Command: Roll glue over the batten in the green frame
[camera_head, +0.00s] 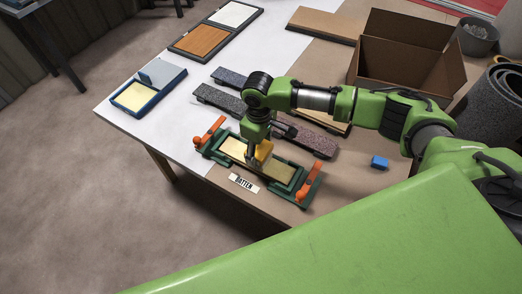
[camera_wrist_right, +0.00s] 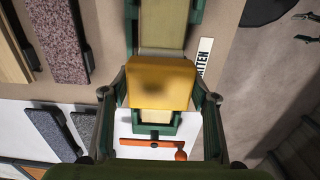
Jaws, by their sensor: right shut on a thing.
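The green frame (camera_head: 216,146) lies near the table's front edge, with orange handles (camera_head: 308,184) at both ends. A pale batten (camera_head: 278,172) lies lengthwise in it; it also shows in the wrist view (camera_wrist_right: 162,32). A white label (camera_head: 244,183) reading "BATTEN" lies in front of the frame. My right gripper (camera_head: 256,152) is over the middle of the frame. It is shut on a yellow block-like thing (camera_wrist_right: 160,82), which hides part of the batten. Whether this thing touches the batten I cannot tell. My left gripper is not in view.
A blue tray (camera_head: 155,106) with a pale yellow pad stands at the left. Speckled sample boards (camera_head: 220,100) lie behind the frame. A blue block (camera_head: 379,162) lies to the right. An open cardboard box (camera_head: 405,62) stands at the back right. Bare table lies between the blue tray and the frame.

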